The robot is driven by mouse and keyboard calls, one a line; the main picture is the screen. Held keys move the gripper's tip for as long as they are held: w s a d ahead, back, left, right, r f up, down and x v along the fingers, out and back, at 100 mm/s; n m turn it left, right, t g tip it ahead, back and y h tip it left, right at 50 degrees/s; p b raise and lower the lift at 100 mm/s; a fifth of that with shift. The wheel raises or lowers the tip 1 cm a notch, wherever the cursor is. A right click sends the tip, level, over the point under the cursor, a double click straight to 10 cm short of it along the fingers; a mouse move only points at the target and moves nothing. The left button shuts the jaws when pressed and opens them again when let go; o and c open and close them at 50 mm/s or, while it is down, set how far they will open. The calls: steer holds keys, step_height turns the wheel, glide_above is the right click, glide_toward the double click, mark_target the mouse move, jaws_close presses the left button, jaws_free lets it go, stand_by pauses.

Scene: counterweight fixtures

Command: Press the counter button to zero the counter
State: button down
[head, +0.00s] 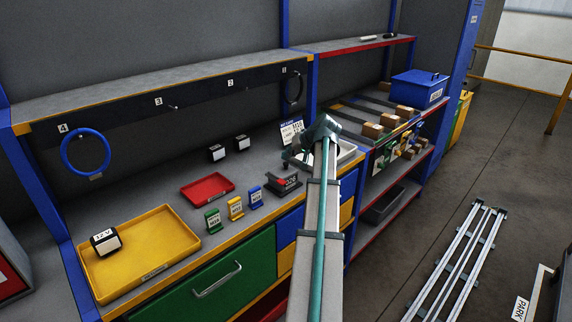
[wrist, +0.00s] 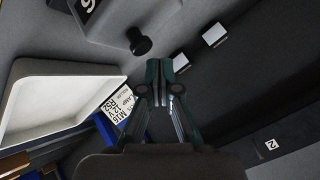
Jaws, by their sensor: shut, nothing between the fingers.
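The counter (head: 287,184) is a dark grey box on the workbench with white digits and a small red part on its left. In the wrist view, a grey housing (wrist: 110,25) with part of a white digit shows at the top edge, and a black round knob (wrist: 138,42) sticks out of it. I cannot tell whether this knob is the counter button. My gripper (wrist: 163,68) is shut and empty, its fingertips just below and right of the knob in the picture, seemingly apart from it. In the head view my arm hides most of my gripper (head: 292,158), which is behind the counter.
Two black-and-white blocks (head: 217,153) (head: 241,143) stand behind. Green, yellow and blue stands (head: 213,221) (head: 236,208) (head: 256,197) and a red tray (head: 207,188) are left of the counter.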

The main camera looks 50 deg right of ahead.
mark_target(288, 164)
steer(key=shift+f, duration=0.15)
stand_by(0.3)
steer(key=shift+f, duration=0.3)
steer(key=shift+f+b, duration=0.65)
steer(key=shift+f, duration=0.2)
stand_by(1.1)
steer(key=shift+r, duration=0.1)
steer(key=shift+r+p, duration=0.65)
steer(key=shift+r, duration=0.55)
steer(key=shift+r, duration=0.1)
steer(key=shift+r+p, duration=1.2)
steer(key=shift+r, duration=1.2)
steer(key=shift+d, duration=0.1)
